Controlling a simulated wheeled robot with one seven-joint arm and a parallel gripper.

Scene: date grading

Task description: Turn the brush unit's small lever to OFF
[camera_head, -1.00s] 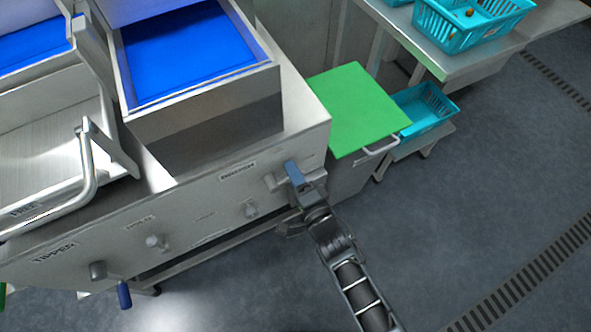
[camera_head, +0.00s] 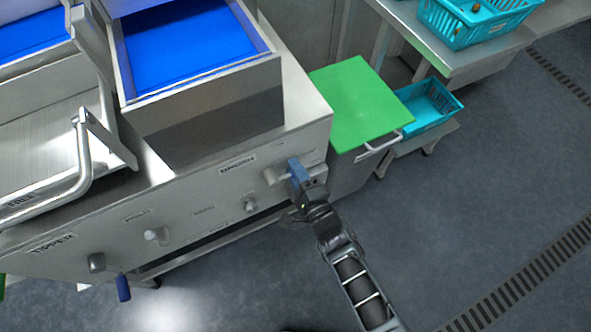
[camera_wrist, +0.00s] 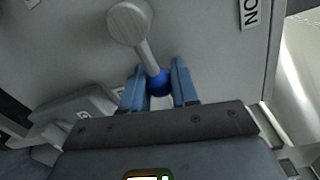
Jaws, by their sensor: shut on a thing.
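The small lever (camera_wrist: 145,48) shows in the wrist view as a round grey hub with a short arm that ends in a blue ball knob (camera_wrist: 158,84). My gripper (camera_wrist: 158,88) has its two blue fingers shut on the knob, one on each side. In the head view, my gripper (camera_head: 296,172) is at the right end of the machine's front panel, against the lever's grey hub (camera_head: 270,177). The knob is hidden there. An upside-down ON label (camera_wrist: 250,12) is on the panel, up and right of the lever in the wrist view.
The front panel (camera_head: 195,205) also carries a grey knob (camera_head: 151,234) and a blue-handled lever (camera_head: 123,288) at the tipper end. A green-topped unit (camera_head: 360,103) stands close right of my gripper. Turquoise crates (camera_head: 432,108) are beyond it. The floor at right is clear.

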